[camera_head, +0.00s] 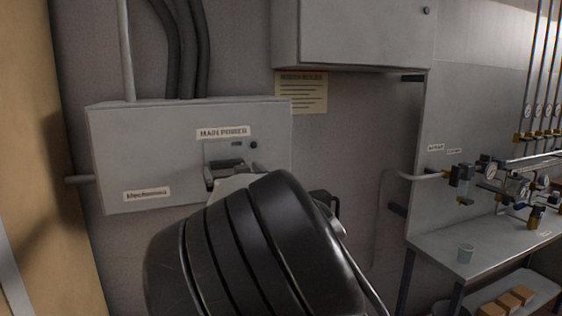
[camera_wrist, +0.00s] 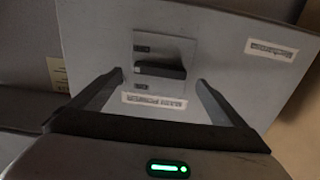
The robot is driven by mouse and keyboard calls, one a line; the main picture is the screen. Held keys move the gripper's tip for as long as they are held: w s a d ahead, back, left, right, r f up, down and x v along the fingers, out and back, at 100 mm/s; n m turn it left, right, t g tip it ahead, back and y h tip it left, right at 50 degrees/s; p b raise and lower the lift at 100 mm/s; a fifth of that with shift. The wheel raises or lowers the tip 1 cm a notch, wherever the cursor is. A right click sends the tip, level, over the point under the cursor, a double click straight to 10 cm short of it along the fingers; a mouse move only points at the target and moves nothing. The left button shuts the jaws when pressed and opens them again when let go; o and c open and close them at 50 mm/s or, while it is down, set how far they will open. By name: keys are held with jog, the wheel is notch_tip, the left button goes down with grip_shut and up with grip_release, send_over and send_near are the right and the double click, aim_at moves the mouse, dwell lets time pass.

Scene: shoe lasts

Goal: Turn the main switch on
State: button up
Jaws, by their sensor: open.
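The main switch is on a grey box (camera_head: 110,160) labelled MAIN POWER, fixed to the wall at left in the head view. Its plate (camera_wrist: 178,50) carries a dark bar handle (camera_wrist: 160,69) in the wrist view, with small marks above and below that I cannot read. The MAIN POWER label (camera_wrist: 154,101) appears upside down there. My gripper (camera_wrist: 160,78) is open, its two dark fingers apart on either side of the handle; I see no contact. In the head view my dark wrist covers the box's lower right and much of the gripper.
Cables and a pale conduit (camera_head: 127,50) enter the box from above. A larger grey cabinet (camera_head: 355,32) hangs above right, with a yellow notice (camera_head: 302,92) below it. A metal bench (camera_head: 490,255) with gauges and valves stands at right. A tan post (camera_head: 60,200) is at left.

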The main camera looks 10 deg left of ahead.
aim_at(229, 165)
jog(key=shift+p+x, duration=0.45)
jog(key=shift+x, duration=1.75)
jog(key=shift+c, duration=0.3)
jog(key=c, duration=1)
